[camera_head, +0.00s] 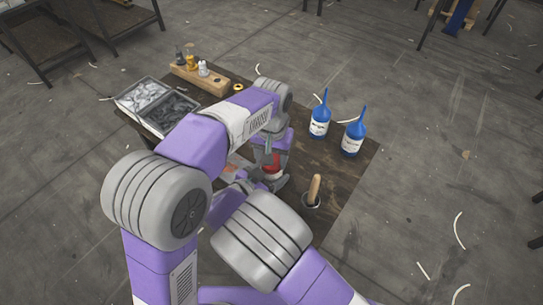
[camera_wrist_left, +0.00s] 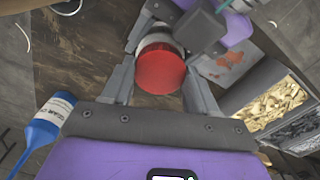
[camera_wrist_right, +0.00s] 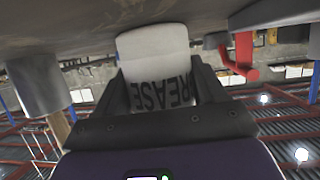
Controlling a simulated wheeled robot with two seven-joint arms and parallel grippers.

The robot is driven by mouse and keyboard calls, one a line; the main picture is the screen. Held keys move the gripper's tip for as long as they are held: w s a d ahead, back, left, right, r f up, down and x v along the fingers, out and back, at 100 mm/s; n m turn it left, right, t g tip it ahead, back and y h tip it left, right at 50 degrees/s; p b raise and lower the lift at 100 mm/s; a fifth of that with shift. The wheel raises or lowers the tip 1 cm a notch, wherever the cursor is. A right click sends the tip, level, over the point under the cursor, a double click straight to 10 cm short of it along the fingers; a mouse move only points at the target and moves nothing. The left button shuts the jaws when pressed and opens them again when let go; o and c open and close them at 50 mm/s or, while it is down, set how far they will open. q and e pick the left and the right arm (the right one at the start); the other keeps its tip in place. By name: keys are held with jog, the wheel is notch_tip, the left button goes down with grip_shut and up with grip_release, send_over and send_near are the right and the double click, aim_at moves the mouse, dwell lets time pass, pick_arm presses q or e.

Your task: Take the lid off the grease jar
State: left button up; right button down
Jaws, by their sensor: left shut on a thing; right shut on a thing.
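The red lid (camera_wrist_left: 160,70) is between the fingers of my left gripper (camera_wrist_left: 164,62) in the left wrist view; a pale edge shows behind it. The white grease jar (camera_wrist_right: 152,45), marked GREASE, is between the fingers of my right gripper (camera_wrist_right: 163,88) in the right wrist view. In the head view the red lid (camera_head: 272,162) shows between my left gripper above (camera_head: 272,150) and my right gripper below (camera_head: 270,182). Both grippers are shut. The jar is mostly hidden there, and I cannot tell whether lid and jar are apart.
On the dark wooden table (camera_head: 345,190) stand two blue-capped bottles (camera_head: 320,118) (camera_head: 353,136) at the right. A wooden-handled tool (camera_head: 314,188) stands upright in a cup near my grippers. Parts bins (camera_head: 142,93) and a wooden block with small bottles (camera_head: 200,80) are at the left.

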pick_arm(q)
jog(key=n, duration=0.2)
jog(key=shift+n, duration=0.4)
jog(key=o, duration=1.2)
jog(key=shift+c, duration=0.2)
